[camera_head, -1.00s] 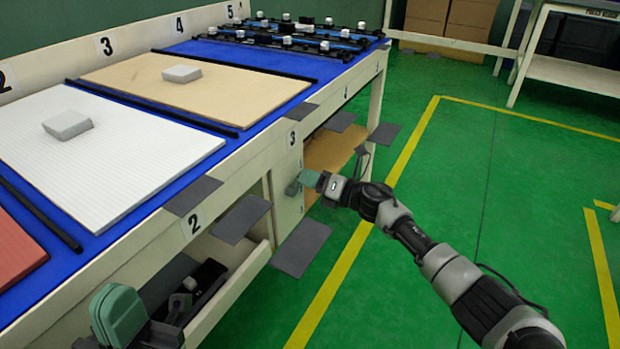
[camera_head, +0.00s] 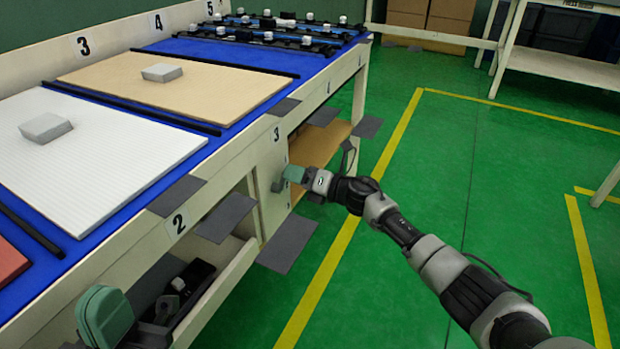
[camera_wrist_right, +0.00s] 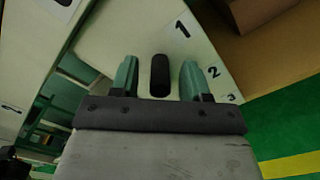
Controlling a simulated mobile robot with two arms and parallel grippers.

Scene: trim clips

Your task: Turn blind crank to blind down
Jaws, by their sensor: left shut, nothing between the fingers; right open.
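My right gripper (camera_head: 287,178) is open beside the cream end panel (camera_head: 269,192) under the bench edge in the head view. In the right wrist view, its two green fingers (camera_wrist_right: 160,78) stand on either side of a black rounded knob or handle (camera_wrist_right: 160,76), apart from it. This may be the blind crank; its full shape is hidden. No blind can be made out. My left gripper (camera_head: 105,314) is shut and empty at the lower left, near the open drawer.
The blue-topped bench (camera_head: 232,139) holds a white board (camera_head: 95,160) and a tan board (camera_head: 170,88), each with a grey block. Grey plates (camera_head: 287,245) stick out along its front edge. Green floor (camera_head: 420,190) is free to the right.

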